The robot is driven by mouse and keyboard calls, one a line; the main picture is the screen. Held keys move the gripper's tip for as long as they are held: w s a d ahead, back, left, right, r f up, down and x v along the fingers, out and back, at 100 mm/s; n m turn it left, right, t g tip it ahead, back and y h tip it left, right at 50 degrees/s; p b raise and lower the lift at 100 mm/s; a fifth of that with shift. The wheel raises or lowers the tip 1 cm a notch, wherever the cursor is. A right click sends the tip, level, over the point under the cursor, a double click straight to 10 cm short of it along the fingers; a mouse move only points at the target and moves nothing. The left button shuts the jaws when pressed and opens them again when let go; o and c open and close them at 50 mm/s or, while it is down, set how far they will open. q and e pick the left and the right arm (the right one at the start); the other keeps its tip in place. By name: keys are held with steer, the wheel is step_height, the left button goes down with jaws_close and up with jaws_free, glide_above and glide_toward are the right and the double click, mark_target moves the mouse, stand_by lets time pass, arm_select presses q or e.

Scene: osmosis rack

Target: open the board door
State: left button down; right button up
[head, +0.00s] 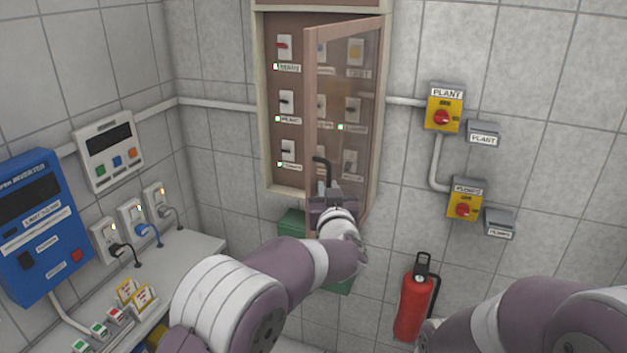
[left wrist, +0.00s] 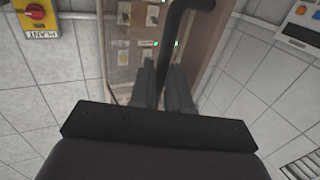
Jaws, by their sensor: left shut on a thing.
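The board (head: 261,130) is a brown recessed cabinet on the tiled wall with rows of labelled switches. Its door (head: 310,90), a brown frame with a see-through pane, stands partly open. It is swung out from its right side, and its free left edge is towards me. A black bent handle (head: 320,162) is low on that free edge. My left gripper (head: 326,192) is shut on the handle. In the left wrist view the dark handle bar (left wrist: 180,22) rises between the fingers (left wrist: 162,80). The fingers partly hide it. My right gripper is not visible.
Yellow switch boxes with red knobs (head: 443,112) (head: 464,204) are right of the door. A red fire extinguisher (head: 413,305) stands below them. A counter (head: 200,255) with a blue unit (head: 40,225) and plugged sockets is at left. A green box (head: 292,222) is below the board.

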arm_select(q)
steer(key=shift+r, duration=0.4)
steer(key=c, duration=1.4)
jaws_free()
steer(key=shift+c, duration=0.2)
steer(key=shift+o, duration=0.7)
steer(key=shift+d+f, duration=0.1)
steer(key=shift+w+d+f, duration=0.1)
steer(key=shift+w+f, duration=0.1)
steer(key=shift+s, duration=0.2)
steer(key=s+b, duration=0.6)
steer(key=s, duration=0.6)
steer(key=shift+s+d, duration=0.2)
steer(key=shift+d, duration=0.05)
